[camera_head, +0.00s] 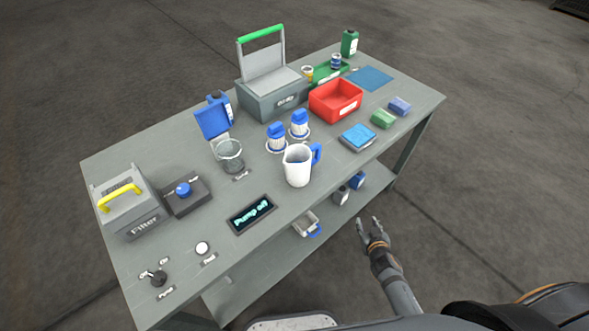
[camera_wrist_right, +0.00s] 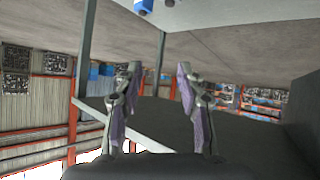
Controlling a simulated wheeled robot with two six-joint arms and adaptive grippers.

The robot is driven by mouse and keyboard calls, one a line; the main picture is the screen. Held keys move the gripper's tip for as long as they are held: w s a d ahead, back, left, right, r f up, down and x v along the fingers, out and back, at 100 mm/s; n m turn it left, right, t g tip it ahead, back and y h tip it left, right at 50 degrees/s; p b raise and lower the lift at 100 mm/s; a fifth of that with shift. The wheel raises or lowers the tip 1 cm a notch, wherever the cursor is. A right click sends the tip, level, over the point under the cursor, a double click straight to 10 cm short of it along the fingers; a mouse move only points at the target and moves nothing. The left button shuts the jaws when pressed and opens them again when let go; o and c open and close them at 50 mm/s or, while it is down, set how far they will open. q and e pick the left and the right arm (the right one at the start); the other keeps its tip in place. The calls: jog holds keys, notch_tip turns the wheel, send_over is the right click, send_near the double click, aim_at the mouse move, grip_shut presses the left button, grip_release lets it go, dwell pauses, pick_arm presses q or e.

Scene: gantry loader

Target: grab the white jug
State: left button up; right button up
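The white jug (camera_head: 297,168) stands upright on the grey table, near its front edge in the middle. Its blue handle (camera_head: 317,154) points to the right. My right gripper (camera_head: 371,222) is below and to the right of the jug in the head view, off the table's front edge and apart from it. In the right wrist view its two fingers (camera_wrist_right: 157,88) are spread with nothing between them. The jug cannot be made out in the wrist view. My left gripper is in neither view.
Close behind the jug stand blue-capped containers (camera_head: 299,124) and a clear beaker (camera_head: 229,155). The red bin (camera_head: 336,100) is farther back. A lower shelf (camera_head: 262,270) holds small items.

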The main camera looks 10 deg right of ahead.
aim_at(318, 157)
jog(key=w+a+r+n+t+y+b, duration=0.1)
jog(key=w+a+r+t+y, duration=0.15)
jog(key=r, duration=0.75)
jog(key=w+a+r+t+y+b, duration=0.1)
jog(key=w+a+r+t+b, duration=0.2)
jog(key=r, duration=0.8)
jog(key=w+a+n+y, duration=0.1)
jog(key=a, duration=0.2)
jog(key=w+a+r+n+y+p, duration=0.1)
jog(key=w+a+y, duration=0.1)
jog(key=a, duration=0.1)
jog(key=w+a+n+y, duration=0.1)
jog(key=a+y, duration=0.1)
jog(key=a, duration=0.1)
jog(key=shift+w+r+n, duration=0.15)
jog(key=shift+w+n, duration=0.15)
jog(key=shift+w, duration=0.1)
jog(key=x, duration=0.5)
jog(key=shift+a+b, duration=0.1)
jog(key=shift+b, duration=0.3)
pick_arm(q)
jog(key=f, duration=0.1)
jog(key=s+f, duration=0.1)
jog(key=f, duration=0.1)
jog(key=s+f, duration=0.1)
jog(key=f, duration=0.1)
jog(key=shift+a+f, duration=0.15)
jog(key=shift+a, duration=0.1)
pick_arm(e)
jog(key=shift+c, duration=0.4)
